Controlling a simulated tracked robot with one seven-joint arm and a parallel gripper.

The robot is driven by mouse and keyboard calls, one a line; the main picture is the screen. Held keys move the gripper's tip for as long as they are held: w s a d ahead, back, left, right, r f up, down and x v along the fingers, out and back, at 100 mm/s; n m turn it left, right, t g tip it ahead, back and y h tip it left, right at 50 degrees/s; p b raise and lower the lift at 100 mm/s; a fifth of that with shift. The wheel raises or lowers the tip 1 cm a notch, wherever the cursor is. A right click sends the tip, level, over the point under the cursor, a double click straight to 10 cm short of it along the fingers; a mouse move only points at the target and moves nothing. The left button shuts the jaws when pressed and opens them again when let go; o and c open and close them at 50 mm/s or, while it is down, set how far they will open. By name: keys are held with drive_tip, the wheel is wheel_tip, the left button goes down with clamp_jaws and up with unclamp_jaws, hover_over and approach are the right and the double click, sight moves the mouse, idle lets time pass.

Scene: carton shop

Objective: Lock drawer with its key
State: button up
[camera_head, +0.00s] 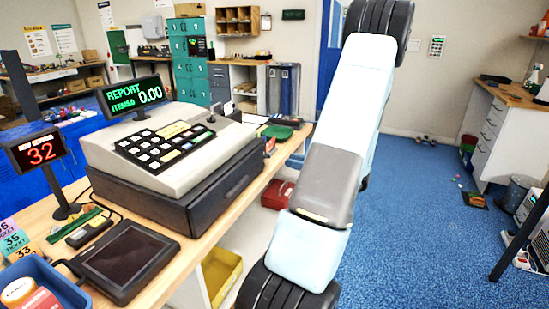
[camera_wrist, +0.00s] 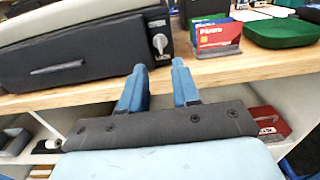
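The black cash drawer (camera_head: 190,210) sits under the beige cash register (camera_head: 205,150) on the wooden counter. Its front with a dark handle (camera_wrist: 57,66) also fills the left of the wrist view, and it looks shut. A silver lock with what looks like a key (camera_wrist: 159,42) in it is at the right end of that front. The key's turn angle is hard to tell. My gripper (camera_wrist: 157,72) points at the counter edge, below and in front of the lock. Its two blue fingers are apart with nothing between them. In the head view my arm hides the gripper.
A card holder (camera_wrist: 218,40) and green tray (camera_wrist: 282,33) stand right of the drawer on the counter (camera_wrist: 245,64). A red box (camera_wrist: 268,123) is on the shelf below. A tablet (camera_head: 127,260) lies left of the drawer. Blue floor (camera_head: 415,210) is open at right.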

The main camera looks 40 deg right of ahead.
sight(267, 155)
drive_tip(key=x, duration=0.8)
clamp_jaws()
